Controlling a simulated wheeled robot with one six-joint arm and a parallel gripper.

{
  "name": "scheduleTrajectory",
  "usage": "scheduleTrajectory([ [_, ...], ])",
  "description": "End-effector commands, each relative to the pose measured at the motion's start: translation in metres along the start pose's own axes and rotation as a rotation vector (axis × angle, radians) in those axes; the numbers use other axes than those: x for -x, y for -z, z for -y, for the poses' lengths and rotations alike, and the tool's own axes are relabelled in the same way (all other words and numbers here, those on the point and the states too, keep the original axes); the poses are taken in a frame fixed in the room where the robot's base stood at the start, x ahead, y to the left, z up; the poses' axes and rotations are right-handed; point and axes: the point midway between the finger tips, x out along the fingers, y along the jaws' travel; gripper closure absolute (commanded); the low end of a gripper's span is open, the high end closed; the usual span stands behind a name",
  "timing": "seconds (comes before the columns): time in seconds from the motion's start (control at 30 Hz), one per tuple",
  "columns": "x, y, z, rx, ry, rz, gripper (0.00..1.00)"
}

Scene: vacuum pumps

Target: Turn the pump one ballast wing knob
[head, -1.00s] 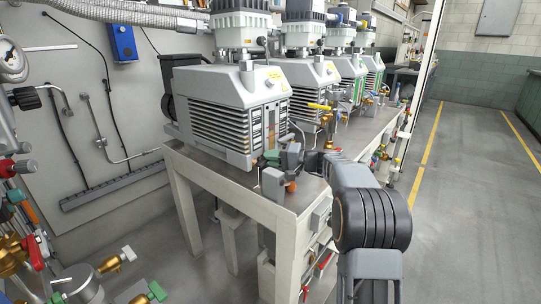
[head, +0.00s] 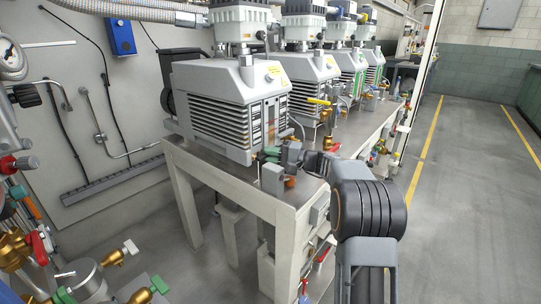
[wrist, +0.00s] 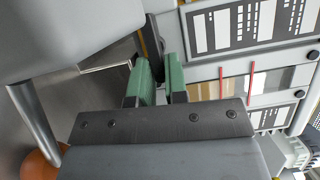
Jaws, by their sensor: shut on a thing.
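Pump one (head: 222,108) is the nearest pump, a grey ribbed housing on the near end of the bench. My gripper (head: 267,155) is at the lower front corner of this pump. In the wrist view its two green fingertips (wrist: 161,76) are close together, with a narrow dark gap between them. They are shut on a small dark part, which I take to be the ballast wing knob; the fingers mostly hide it. The pump's sight glass (wrist: 214,91), with two red marks, lies just right of the fingertips.
More pumps (head: 312,85) stand in a row behind on the bench (head: 232,185). A yellow-handled valve (head: 319,101) is behind my gripper. Valves and fittings (head: 88,280) crowd the lower left. The floor (head: 470,190) on the right is clear.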

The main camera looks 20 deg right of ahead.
Motion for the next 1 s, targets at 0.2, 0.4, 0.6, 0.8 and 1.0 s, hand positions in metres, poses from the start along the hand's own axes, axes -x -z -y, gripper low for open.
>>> scheduleTrajectory([
  [0.2,0.0,0.0,-0.003,-0.005,-0.003,0.002,0.72],
  [0.4,0.0,0.0,-0.002,-0.002,-0.002,0.0,0.63],
  [0.6,0.004,0.001,-0.001,-0.001,-0.002,-0.002,0.63],
  [0.8,0.033,0.0,0.001,-0.002,-0.003,-0.004,0.63],
  [1.0,0.075,0.0,0.001,-0.002,-0.002,-0.003,0.63],
])
